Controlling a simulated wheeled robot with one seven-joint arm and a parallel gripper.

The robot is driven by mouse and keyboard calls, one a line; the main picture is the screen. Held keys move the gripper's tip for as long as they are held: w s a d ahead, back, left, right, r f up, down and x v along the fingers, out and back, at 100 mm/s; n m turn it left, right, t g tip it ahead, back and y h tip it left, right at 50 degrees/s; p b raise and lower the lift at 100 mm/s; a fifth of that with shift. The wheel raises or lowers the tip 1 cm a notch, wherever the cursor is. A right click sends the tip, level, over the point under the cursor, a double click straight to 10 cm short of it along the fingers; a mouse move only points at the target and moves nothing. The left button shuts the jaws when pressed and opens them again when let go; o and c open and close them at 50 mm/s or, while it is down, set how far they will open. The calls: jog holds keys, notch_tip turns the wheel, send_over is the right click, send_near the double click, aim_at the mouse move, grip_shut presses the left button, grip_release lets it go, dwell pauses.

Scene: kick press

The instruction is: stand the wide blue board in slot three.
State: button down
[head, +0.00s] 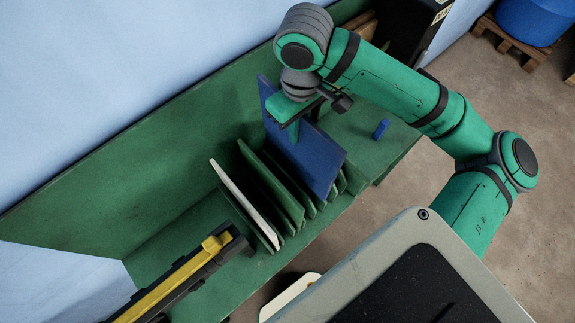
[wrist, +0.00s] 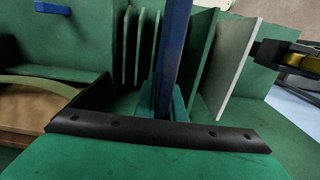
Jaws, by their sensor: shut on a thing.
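The wide blue board (head: 318,160) stands upright, slightly tilted in the picture, at the right part of the row of green dividers (head: 272,192). My gripper (head: 294,131) is shut on its upper part from above. In the wrist view the blue board (wrist: 172,55) is seen edge-on between the green fingers of my gripper (wrist: 166,98), with green dividers (wrist: 131,45) on both sides. The board's lower edge is mostly hidden, so I cannot tell which slot it is over or whether it is seated.
A white board (head: 243,202) stands at the left end of the row, also in the wrist view (wrist: 234,58). A small blue block (head: 381,129) lies on the green bench (head: 352,128) to the right. A yellow and black bar (head: 180,282) is at front left. A green back wall (head: 110,190) rises behind.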

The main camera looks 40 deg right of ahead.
aim_at(295, 164)
notch_tip(295, 164, down, 18)
jog(key=shift+w+r, duration=0.1)
jog(key=shift+w, duration=0.05)
dwell(0.5)
jog(key=c, duration=1.8)
grip_release()
jog(key=shift+c, duration=0.2)
notch_tip(295, 164, up, 12)
